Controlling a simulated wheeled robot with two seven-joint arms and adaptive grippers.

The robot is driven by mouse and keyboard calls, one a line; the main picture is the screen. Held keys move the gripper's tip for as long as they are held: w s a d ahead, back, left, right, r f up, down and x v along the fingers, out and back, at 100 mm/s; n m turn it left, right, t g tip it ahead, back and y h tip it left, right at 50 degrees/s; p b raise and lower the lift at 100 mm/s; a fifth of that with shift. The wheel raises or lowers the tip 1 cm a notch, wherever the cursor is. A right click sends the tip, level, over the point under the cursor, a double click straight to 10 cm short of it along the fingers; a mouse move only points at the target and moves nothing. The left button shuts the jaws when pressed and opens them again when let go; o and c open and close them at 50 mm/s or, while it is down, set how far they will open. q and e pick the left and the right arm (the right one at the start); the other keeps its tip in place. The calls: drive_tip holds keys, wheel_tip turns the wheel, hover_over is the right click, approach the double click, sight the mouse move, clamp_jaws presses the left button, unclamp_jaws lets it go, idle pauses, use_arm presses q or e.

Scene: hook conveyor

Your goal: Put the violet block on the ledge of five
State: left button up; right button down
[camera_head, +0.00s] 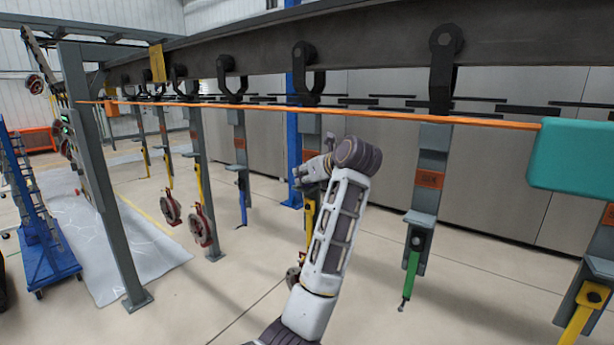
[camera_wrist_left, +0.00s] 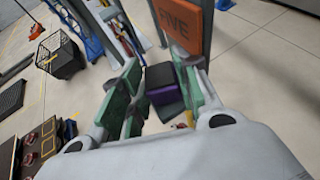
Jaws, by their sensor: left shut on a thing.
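My left gripper (camera_head: 306,172) is at the hanging carrier of five, partly hidden by its own wrist in the head view. In the left wrist view, its green-padded fingers (camera_wrist_left: 163,82) are shut on the violet block (camera_wrist_left: 165,97), which has a dark top and a violet side. The orange FIVE plate (camera_wrist_left: 184,24) is on the grey carrier just beyond the fingertips. The plate also shows small in the head view (camera_head: 311,155). The ledge of five is largely hidden by the gripper and block, and I cannot tell whether the block touches it. My right gripper is not in view.
A grey carrier (camera_head: 428,180) with a green hanging tool (camera_head: 411,272) stands to the right. Other carriers hang to the left under the dark overhead beam (camera_head: 380,45). An orange rail (camera_head: 370,114) crosses above. A teal box (camera_head: 572,155) is at the right.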

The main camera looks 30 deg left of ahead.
use_arm(q)
drive_tip(key=shift+f, duration=0.2)
drive_tip(key=o, duration=1)
drive_tip(key=shift+r, duration=0.1)
drive_tip(key=shift+r, duration=0.15)
drive_tip(key=shift+s+d+r, duration=0.2)
drive_tip(key=shift+d, duration=0.3)
drive_tip(key=shift+b+v, duration=1.8)
drive_tip(key=shift+v, duration=3.55)
drive_tip(key=shift+a, duration=0.1)
